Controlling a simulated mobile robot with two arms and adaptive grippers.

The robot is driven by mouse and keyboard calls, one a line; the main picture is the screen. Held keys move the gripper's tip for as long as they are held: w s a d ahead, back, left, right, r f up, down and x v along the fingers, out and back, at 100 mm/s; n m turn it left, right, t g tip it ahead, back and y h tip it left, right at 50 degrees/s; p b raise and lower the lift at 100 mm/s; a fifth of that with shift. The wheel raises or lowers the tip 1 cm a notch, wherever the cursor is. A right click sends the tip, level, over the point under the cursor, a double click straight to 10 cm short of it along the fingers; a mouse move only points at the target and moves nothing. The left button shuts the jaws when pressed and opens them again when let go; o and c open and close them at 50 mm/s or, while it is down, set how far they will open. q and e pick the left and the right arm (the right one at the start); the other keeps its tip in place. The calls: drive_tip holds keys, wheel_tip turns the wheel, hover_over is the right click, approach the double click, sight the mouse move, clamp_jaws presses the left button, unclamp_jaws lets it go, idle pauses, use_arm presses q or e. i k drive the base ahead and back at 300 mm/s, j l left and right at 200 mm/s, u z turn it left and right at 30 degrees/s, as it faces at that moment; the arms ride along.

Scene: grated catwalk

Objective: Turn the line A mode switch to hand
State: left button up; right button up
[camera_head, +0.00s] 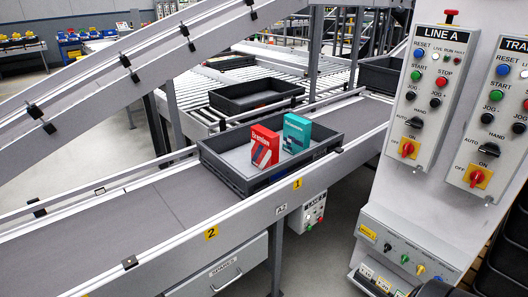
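The LINE A control panel (457,60) is a pale upright box on the right. Its mode switch (415,122) is a black rotary knob in the lower half, with AUTO lettered at its left. I cannot tell for sure which way the knob points. Above it are a blue RESET button (419,54), a green START button (416,75), a red STOP button (441,82) and two black JOG buttons. Below it is a red OFF/ON knob on a yellow plate (400,155). Neither of my grippers can be made out in this view.
A similar panel (510,90) stands to the right, cut by the picture edge. A lower sloped console (410,245) sits under the panels. A conveyor (150,215) on the left carries a dark tray (222,172) with a red box (264,147) and a teal box (297,133).

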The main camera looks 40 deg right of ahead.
sight(416, 123)
drive_tip(key=z, duration=2.3)
